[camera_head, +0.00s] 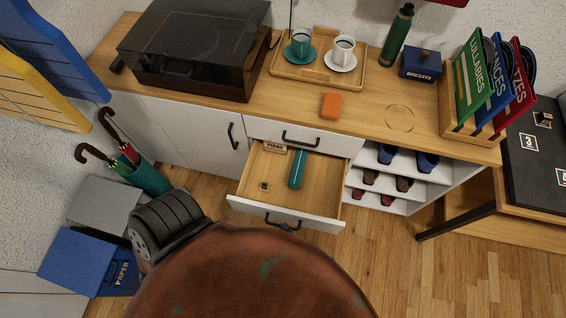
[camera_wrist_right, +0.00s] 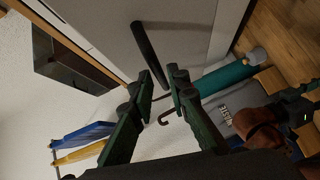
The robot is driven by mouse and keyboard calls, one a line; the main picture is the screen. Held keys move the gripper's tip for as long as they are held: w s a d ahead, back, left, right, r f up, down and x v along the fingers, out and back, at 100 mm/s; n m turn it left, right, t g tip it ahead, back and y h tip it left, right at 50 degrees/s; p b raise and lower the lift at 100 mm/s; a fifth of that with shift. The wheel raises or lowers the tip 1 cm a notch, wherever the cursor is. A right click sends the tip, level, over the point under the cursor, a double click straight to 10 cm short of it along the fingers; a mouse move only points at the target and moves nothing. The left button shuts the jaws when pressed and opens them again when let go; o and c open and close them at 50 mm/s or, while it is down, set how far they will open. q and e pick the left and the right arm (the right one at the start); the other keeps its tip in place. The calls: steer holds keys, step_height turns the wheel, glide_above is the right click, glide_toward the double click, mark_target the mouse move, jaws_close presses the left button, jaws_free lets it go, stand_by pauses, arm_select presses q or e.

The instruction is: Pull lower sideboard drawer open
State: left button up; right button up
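In the head view the lower sideboard drawer (camera_head: 243,205) stands pulled out, showing its wooden inside. Its white front carries a dark handle (camera_head: 268,219). Inside lie a teal cylinder (camera_head: 297,169), a small dark item (camera_head: 264,186) and a box lettered PIANO (camera_head: 275,147). My right gripper (camera_head: 288,227) is at this handle, with only a small greenish part showing. In the right wrist view the dark handle bar (camera_wrist_right: 150,52) runs between the dark green fingertips (camera_wrist_right: 163,85), which look closed on it. My left gripper is in neither view.
The upper drawer (camera_head: 320,142) is shut above the open one. The sideboard top bears a record player (camera_head: 190,45), a cup tray (camera_head: 305,74) and an orange block (camera_head: 331,106). An umbrella stand (camera_head: 150,180) is at left. A large rust-brown shape hides the floor in front.

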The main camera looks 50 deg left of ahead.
steer(key=v, duration=0.9)
